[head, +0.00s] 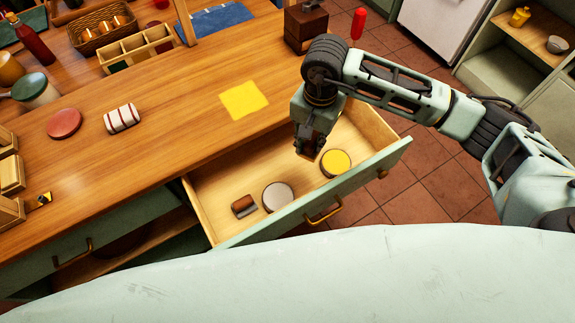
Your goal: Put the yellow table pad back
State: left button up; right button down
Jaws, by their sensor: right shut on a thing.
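The yellow table pad (244,100), a flat square, lies on the wooden counter just behind the open drawer (222,190). My right gripper (307,152) points down over the back right part of the drawer, to the right of the pad and apart from it. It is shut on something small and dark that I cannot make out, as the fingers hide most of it. My left gripper is not in view.
In the drawer are a yellow-topped round tin (335,163), a white-topped round tin (278,197) and a brown-and-grey roll (244,207). On the counter are a red disc (64,124), a striped bundle (122,118) and a dark wooden block (305,25).

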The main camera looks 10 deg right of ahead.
jog(key=shift+m, duration=0.8)
jog(key=f, duration=1.1)
jog(key=shift+w+a+f, duration=0.1)
jog(key=shift+a+f, duration=0.15)
jog(key=shift+a, duration=0.05)
notch_tip(320, 180, down, 4)
jog(key=shift+r+p, duration=0.1)
jog(key=shift+p, duration=0.45)
jog(key=shift+w+f, duration=0.1)
jog(key=shift+f, duration=0.35)
